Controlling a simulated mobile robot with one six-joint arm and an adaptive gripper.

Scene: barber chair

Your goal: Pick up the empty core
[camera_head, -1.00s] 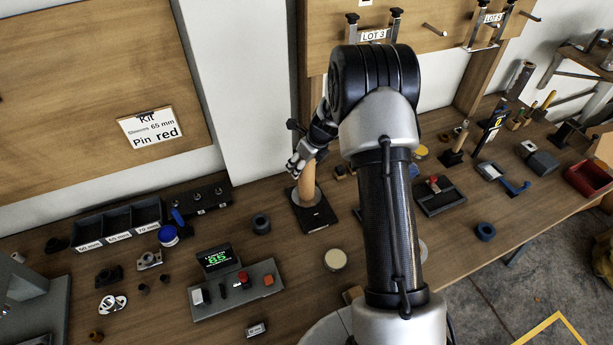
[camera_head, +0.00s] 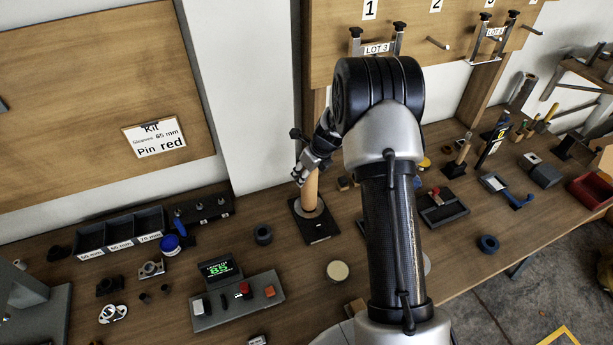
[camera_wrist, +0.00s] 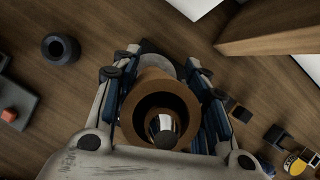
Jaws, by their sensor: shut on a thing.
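The empty core is a brown cardboard tube (camera_head: 309,194). It stands upright on a black stand (camera_head: 319,232) with a pale round plate at its foot. My gripper (camera_head: 306,173) is shut on its upper part from above. In the wrist view the tube (camera_wrist: 148,86) sits between the two fingers, its open end facing the camera. A shiny metal post (camera_wrist: 163,124) shows inside the tube, so the tube is around it. I cannot tell whether the tube's lower end touches the plate.
A dark ring (camera_head: 263,234) and a control box with a green display (camera_head: 220,268) lie left of the stand. A cream disc (camera_head: 338,271) is in front. A pegboard with hooks (camera_head: 450,30) rises behind.

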